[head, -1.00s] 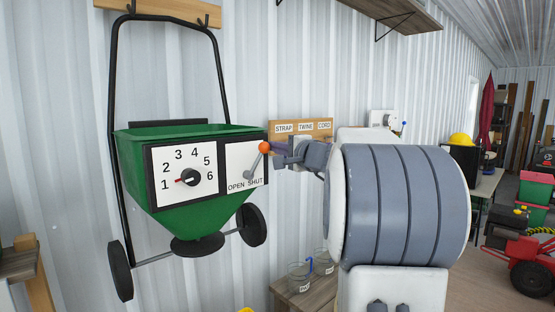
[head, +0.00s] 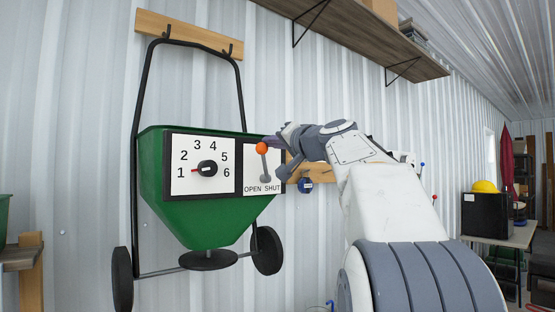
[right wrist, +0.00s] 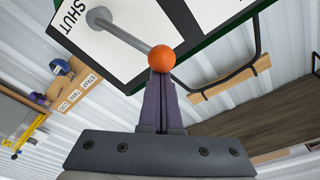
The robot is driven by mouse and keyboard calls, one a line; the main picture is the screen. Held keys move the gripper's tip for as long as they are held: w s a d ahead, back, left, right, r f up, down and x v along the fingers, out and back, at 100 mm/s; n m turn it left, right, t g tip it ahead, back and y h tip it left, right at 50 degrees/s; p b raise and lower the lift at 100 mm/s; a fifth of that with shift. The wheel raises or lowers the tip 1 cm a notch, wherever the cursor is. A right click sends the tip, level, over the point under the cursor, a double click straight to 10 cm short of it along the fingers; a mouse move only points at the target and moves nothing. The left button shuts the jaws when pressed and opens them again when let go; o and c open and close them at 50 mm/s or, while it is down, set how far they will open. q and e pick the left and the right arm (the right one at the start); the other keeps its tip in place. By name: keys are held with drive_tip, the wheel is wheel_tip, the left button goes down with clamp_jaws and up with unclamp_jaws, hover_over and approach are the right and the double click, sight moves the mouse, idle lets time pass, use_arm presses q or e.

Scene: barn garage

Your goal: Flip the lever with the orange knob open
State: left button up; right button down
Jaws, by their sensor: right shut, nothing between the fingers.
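The lever (head: 264,165) has an orange knob (head: 261,148) on a grey stem, on a white panel (head: 250,182) marked OPEN at left and SHUT at right. The stem stands nearly upright, leaning slightly to the OPEN side. My right gripper (head: 269,142) is shut and empty, at the right of the knob. In the right wrist view its closed fingertips (right wrist: 161,76) are right at the orange knob (right wrist: 162,58) and seem to touch it; the grey stem (right wrist: 128,37) runs up left from it. My left gripper is not in view.
The green spreader (head: 205,222) hangs on the wall from a wooden hook rail (head: 190,34). A dial (head: 207,168) numbered 1 to 6 is left of the lever. A shelf (head: 350,35) is above right. A labelled board with a blue reel (head: 306,185) is behind my right arm.

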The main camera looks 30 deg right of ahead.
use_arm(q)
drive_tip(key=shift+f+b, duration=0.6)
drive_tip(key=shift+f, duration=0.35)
use_arm(e)
drive_tip(key=shift+a+f+n, duration=0.15)
drive_tip(key=shift+a+n, duration=0.3)
drive_tip(key=shift+n, duration=0.15)
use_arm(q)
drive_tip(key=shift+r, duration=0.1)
use_arm(e)
drive_tip(key=shift+w+d+r+p, duration=0.1)
drive_tip(key=shift+r+p, duration=0.3)
use_arm(q)
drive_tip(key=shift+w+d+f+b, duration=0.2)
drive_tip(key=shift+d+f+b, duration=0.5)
drive_tip(key=shift+b, duration=0.45)
use_arm(e)
drive_tip(key=s+d+r, duration=0.1)
drive_tip(key=s+d, duration=0.1)
drive_tip(key=s, duration=0.7)
drive_tip(key=shift+s, duration=0.15)
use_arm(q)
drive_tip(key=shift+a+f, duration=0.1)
